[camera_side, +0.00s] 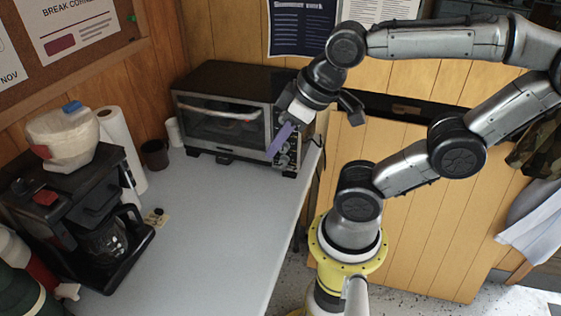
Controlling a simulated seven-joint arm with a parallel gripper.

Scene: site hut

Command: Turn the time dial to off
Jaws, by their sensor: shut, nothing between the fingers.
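A toaster oven (222,117) with a dark top and a glass door stands at the back of the counter. Its control panel (291,153) with knobs is on the right side of its front. My gripper (272,156) is shut, with its purple fingers pointing down and left in front of that panel. The fingers and wrist hide part of the panel. I cannot tell which knob is the time dial, how it is set, or whether the fingers touch a knob.
A black coffee maker (75,205) with a glass carafe stands at the left. A paper towel roll (122,148) and a dark cup (155,154) stand between it and the oven. The middle of the counter (210,220) is clear.

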